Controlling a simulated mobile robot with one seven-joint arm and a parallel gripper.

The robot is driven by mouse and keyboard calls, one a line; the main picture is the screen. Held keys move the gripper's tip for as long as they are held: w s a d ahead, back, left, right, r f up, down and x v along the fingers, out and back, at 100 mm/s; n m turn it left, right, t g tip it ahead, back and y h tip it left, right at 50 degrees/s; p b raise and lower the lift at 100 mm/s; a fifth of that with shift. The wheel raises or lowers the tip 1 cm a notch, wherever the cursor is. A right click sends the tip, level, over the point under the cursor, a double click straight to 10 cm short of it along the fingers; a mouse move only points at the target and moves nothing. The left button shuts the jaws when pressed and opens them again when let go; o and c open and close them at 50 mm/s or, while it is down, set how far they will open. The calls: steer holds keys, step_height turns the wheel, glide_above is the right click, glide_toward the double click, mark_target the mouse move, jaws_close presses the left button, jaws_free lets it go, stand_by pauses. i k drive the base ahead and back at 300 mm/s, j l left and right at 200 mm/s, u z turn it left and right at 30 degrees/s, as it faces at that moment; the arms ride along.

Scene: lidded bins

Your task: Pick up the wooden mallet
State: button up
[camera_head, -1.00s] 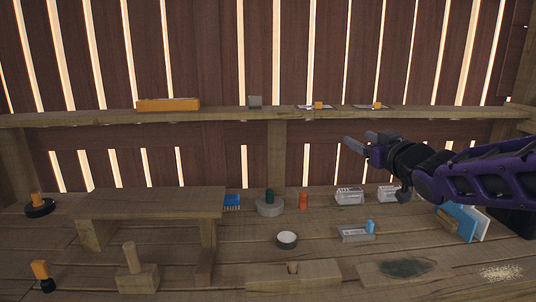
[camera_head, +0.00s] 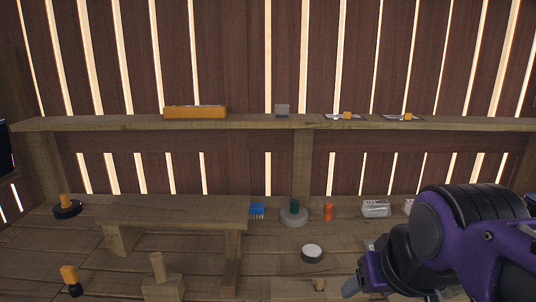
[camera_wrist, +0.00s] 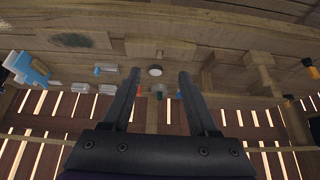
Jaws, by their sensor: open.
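A wooden mallet (camera_head: 162,288) stands on the bench at the lower left of the head view, its block head down and its handle upright. It also shows in the wrist view (camera_wrist: 262,78), right of my fingers. My gripper (camera_wrist: 159,73) is open and empty in the wrist view, its two dark fingers apart and clear of the mallet. In the head view my gripper (camera_head: 360,280) is low, right of the mallet, with its fingers partly hidden by my purple arm.
A raised wooden stand (camera_head: 175,211) is behind the mallet. A round tin (camera_head: 312,253) and a wooden block with a peg (camera_head: 300,290) lie to its right. An orange-topped tool (camera_head: 70,278) is at left. A shelf (camera_head: 250,122) crosses the back wall.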

mark_target(159, 286)
steer(key=j+z, duration=0.15)
steer(key=j, duration=0.5)
steer(key=j+z, duration=0.15)
steer(key=j, duration=0.45)
steer(key=k, duration=0.05)
